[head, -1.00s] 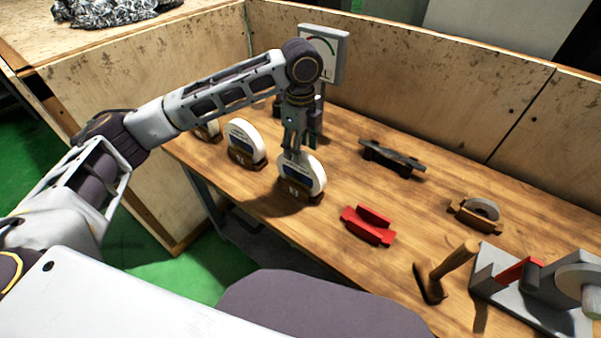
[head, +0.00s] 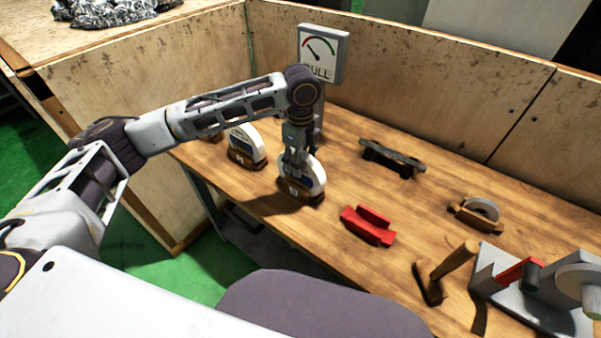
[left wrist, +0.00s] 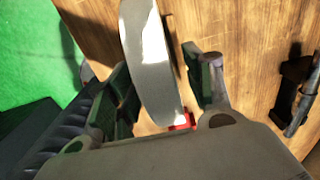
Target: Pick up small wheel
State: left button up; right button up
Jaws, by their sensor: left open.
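A white wheel (head: 315,172) with a blue label stands upright in a brown wooden stand (head: 300,192) near the table's front edge. My left gripper (head: 293,165) points down over this wheel and is open. In the left wrist view, the wheel's rim (left wrist: 150,65) lies between the two spread fingers of the gripper (left wrist: 168,85). A gap shows on the right side; contact on the left cannot be told. Another white wheel (head: 247,140) stands to the left, and a third is partly hidden by my arm. My right gripper is not in view.
A red holder (head: 368,226) lies to the right of the wheel. Behind are a dark metal bar (head: 392,158) and a dial gauge (head: 322,55). A grey wheel in a wooden stand (head: 478,212), a mallet (head: 445,272) and a grey machine (head: 535,290) are farther right.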

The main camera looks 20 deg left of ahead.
pick_arm(q)
grip_shut()
dwell(0.3)
jog(key=shift+r, duration=0.15)
